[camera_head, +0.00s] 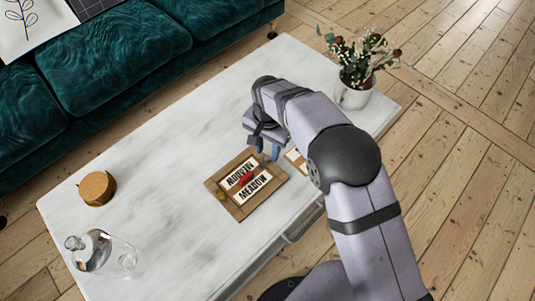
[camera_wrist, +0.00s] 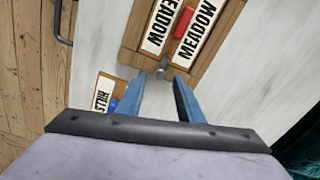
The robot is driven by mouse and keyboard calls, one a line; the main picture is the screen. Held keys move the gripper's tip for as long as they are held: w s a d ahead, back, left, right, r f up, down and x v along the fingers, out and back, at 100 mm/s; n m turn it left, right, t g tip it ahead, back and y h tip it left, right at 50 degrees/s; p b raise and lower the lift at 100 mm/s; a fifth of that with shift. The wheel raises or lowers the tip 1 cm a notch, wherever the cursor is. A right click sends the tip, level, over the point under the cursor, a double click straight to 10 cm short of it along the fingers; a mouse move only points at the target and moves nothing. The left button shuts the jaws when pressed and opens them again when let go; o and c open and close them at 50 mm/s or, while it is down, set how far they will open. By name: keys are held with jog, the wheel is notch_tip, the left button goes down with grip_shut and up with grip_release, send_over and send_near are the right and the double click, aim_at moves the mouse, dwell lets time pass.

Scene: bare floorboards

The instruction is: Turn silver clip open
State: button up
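A wooden board (camera_head: 232,207) with two white strips lettered MEADOW lies on the white table. It also shows at the top of the wrist view (camera_wrist: 130,40). The small silver clip (camera_wrist: 162,69) sits at the board's near edge in the wrist view; its exact turn is hard to tell. My gripper (camera_wrist: 158,80) is open, its two blue fingers pointing at the clip, one to each side; contact cannot be told. In the head view my gripper (camera_head: 270,152) is just beyond the board's right end, and I cannot pick out the clip there.
A red piece (camera_head: 245,180) lies on the board, and a yellowish knob (camera_head: 222,196) sits at its left end. A smaller board lettered HILLS (camera_wrist: 102,97) is close by, with a blue piece (camera_wrist: 113,105).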

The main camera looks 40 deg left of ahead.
aim_at(265, 162)
jog(key=shift+f, duration=1.45)
grip_shut()
